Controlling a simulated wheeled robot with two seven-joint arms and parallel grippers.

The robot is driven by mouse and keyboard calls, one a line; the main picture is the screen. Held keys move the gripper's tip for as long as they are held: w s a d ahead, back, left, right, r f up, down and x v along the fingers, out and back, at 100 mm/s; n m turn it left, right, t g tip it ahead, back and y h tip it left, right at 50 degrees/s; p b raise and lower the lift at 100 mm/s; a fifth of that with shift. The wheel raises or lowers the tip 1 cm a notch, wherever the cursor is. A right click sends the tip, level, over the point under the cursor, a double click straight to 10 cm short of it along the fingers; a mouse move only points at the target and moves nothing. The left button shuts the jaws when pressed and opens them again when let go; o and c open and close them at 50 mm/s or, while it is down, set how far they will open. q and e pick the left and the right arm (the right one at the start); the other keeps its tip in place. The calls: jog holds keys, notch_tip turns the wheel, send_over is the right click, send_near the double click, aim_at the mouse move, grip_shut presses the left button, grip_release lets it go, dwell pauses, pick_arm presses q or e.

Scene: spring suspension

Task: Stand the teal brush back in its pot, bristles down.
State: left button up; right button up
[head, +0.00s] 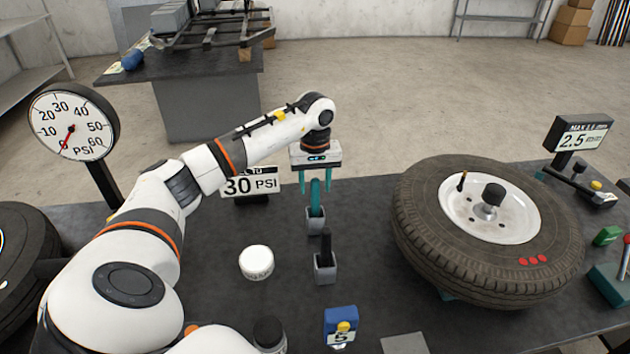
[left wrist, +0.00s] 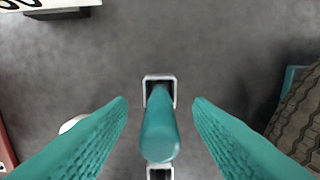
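The teal brush (head: 315,196) stands roughly upright in a small grey pot (head: 315,222), its handle up and its lower end hidden inside the pot. In the left wrist view the brush handle (left wrist: 160,135) rises out of the square pot (left wrist: 160,78) toward the camera. My left gripper (head: 316,190) is above the pot, open, with one teal finger on each side of the handle. In the left wrist view there are clear gaps between the fingers and the handle. My right gripper does not show.
A second grey pot (head: 325,272) with a black-handled tool stands just in front. A white round lid-like item (head: 256,262) lies left of it. A large tyre (head: 420,235) on a wheel is at the right, and a PSI sign (head: 250,183) behind at the left.

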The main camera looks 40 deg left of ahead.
pick_arm(q)
notch_tip(320, 180, up, 12)
jog(key=b, duration=0.1)
dwell(0.6)
jog(key=shift+r, duration=0.1)
dwell(0.8)
